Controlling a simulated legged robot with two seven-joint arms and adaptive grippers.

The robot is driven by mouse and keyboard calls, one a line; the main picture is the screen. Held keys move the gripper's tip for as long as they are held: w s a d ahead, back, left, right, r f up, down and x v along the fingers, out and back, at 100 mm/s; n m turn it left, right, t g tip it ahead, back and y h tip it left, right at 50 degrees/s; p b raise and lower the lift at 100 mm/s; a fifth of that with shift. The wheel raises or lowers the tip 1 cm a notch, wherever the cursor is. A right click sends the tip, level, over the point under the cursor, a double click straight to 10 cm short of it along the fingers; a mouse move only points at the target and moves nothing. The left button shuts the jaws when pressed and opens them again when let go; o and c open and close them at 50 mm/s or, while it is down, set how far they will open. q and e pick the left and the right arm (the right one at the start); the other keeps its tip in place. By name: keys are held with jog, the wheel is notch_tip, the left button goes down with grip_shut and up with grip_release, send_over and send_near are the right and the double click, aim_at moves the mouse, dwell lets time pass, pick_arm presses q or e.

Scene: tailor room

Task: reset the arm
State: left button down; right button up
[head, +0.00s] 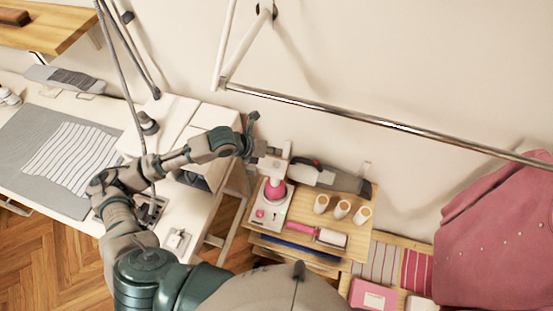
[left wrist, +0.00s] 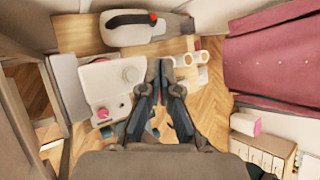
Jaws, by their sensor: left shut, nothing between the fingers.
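My left arm comes in from the left and reaches over the worktable in the head view. My left gripper (head: 251,123) is at the arm's end, near the wall and beside a small wooden table. In the left wrist view its dark fingers (left wrist: 166,68) are together at the tips, with nothing visible between them. They appear in front of a white device with knobs (left wrist: 98,84) and a grey handheld vacuum (left wrist: 133,29). My right gripper is not in view.
The small table (head: 354,185) holds several white rolls (head: 341,209) and a pink-handled roller (head: 327,237). A metal rail (head: 370,119) crosses the wall above. A pink garment (head: 500,235) hangs at right. The white worktable (head: 20,85) carries striped cloth (head: 72,155).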

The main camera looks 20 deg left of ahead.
pick_arm(q)
jog(key=shift+r+p, duration=0.55)
jog(key=shift+r, duration=0.4)
jog(key=shift+f, duration=0.1)
